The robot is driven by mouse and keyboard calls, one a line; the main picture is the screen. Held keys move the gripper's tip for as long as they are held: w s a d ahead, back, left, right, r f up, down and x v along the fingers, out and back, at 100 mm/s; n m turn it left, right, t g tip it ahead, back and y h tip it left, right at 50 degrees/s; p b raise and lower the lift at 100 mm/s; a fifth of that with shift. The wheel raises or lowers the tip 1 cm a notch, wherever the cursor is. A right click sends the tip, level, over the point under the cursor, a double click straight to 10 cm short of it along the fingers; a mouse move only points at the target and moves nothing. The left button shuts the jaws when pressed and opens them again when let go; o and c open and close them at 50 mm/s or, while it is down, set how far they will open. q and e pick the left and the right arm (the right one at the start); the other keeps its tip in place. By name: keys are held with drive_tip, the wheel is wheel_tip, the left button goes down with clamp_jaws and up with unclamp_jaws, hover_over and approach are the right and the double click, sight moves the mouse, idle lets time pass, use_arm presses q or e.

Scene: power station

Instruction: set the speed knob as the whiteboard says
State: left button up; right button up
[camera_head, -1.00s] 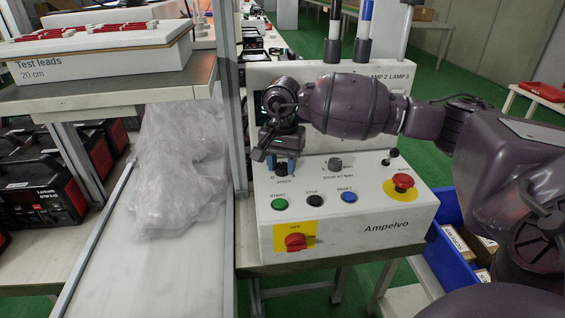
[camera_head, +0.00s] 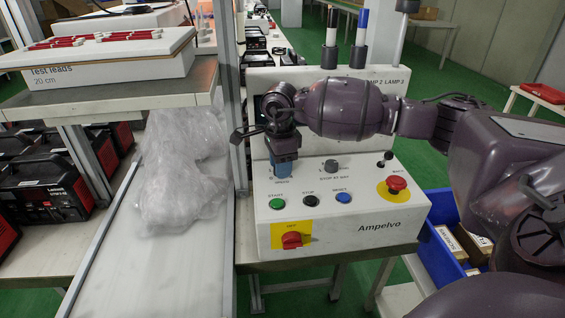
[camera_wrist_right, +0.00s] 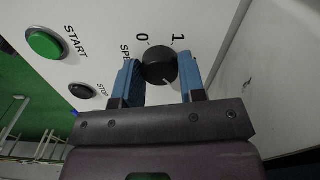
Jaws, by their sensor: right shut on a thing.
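The speed knob is a round black knob (camera_wrist_right: 160,66) on the white Ampelvo panel (camera_head: 345,235). In the right wrist view it sits between the two blue fingers of my right gripper (camera_wrist_right: 160,80), below the marks 0 and 1. A pale pointer line shows on its lower right edge, away from both marks. My right gripper (camera_head: 283,172) is shut on the knob, pointing down at the SPEED label in the head view, where it hides the knob. The whiteboard is not in view. My left gripper is not in view.
START (camera_head: 277,203), STOP (camera_head: 311,200) and RESET (camera_head: 343,197) buttons lie just in front. A red switch (camera_head: 291,240) is on the front face, a red mushroom button (camera_head: 396,184) at right. Another knob (camera_head: 331,166) is beside the gripper. Plastic wrap (camera_head: 180,175) lies left.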

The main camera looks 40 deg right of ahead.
drive_tip(key=m+p, duration=0.1)
drive_tip(key=m, duration=0.1)
drive_tip(key=shift+r+m, duration=0.2)
drive_tip(key=shift+m, duration=0.2)
drive_tip(key=m, duration=0.2)
drive_tip(key=shift+m+p, duration=0.3)
drive_tip(key=shift+p, duration=0.1)
drive_tip(key=shift+f+m, duration=0.1)
drive_tip(key=shift+m, duration=0.3)
drive_tip(key=shift+f, duration=0.1)
drive_tip(key=o, duration=0.8)
drive_tip(key=shift+o, duration=0.6)
